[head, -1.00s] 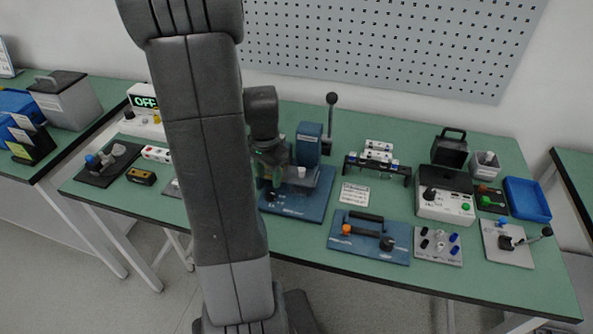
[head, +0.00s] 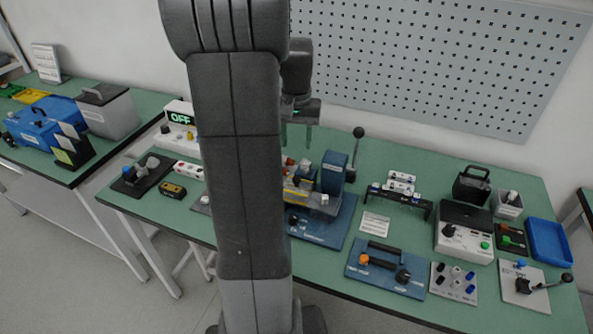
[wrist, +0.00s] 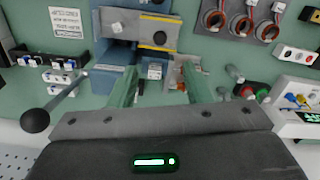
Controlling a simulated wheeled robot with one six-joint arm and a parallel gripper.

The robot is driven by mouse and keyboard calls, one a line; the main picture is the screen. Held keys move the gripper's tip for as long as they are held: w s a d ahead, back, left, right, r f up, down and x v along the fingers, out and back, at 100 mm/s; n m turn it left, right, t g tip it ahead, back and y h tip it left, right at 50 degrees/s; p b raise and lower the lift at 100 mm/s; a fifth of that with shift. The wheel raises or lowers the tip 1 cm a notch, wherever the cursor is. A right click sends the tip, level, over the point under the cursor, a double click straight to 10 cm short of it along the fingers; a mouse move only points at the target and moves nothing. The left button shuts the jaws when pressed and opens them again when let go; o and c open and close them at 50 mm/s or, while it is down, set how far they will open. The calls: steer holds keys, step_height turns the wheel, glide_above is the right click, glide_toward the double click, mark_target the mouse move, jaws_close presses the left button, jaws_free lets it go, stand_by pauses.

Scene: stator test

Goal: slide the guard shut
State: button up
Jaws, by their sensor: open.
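The fixture has a blue base (head: 325,232) and an upright blue block (head: 335,172). A grey sliding panel with a yellow-and-black strip, which looks like the guard (wrist: 135,30), lies in front of the block in the wrist view. It bears a small pale knob (wrist: 160,38). In the head view, the guard is partly hidden behind my arm. My gripper (head: 297,135) is open and empty, above and behind the fixture. In the wrist view, my gripper's green fingers (wrist: 160,82) are apart, with a small pale cube (wrist: 154,71) showing between them. I cannot tell how far the guard is open.
A black-ball lever (head: 358,133) stands right of the block, and at left in the wrist view (wrist: 36,120). A bridge-shaped rack (head: 402,196) and a blue handle board (head: 386,268) stand to the right. A pegboard (head: 440,60) covers the wall behind.

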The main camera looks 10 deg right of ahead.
mark_target(297, 178)
step_height(297, 178, down, 12)
steer(key=shift+p, duration=0.55)
jaws_close()
